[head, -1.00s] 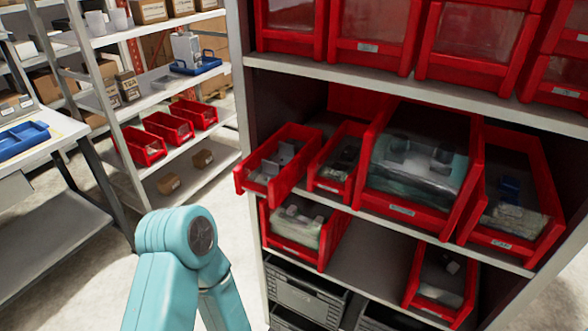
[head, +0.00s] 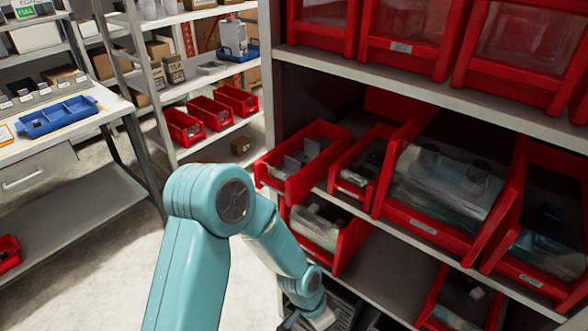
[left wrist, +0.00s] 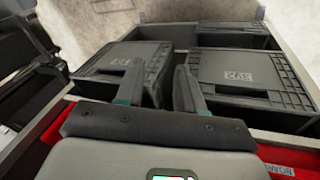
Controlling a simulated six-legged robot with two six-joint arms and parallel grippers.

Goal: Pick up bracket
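Grey angled pieces that look like brackets (head: 296,163) lie in the leftmost open red bin (head: 272,182) on the middle shelf in the head view. That bin sticks out past the shelf edge. My left arm reaches in from the lower left. Its gripper (head: 302,322) is low at the bottom edge, below and in front of that bin and partly cut off. In the left wrist view the two dark fingers (left wrist: 158,88) stand apart with nothing between them. They point over dark lidded crates. My right gripper is in neither view.
More red bins (head: 407,218) stand right of the bracket bin, with another (head: 330,265) below it. Dark lidded crates (left wrist: 247,80) fill the left wrist view. A workbench with a blue tray (head: 58,116) stands left, with open floor between.

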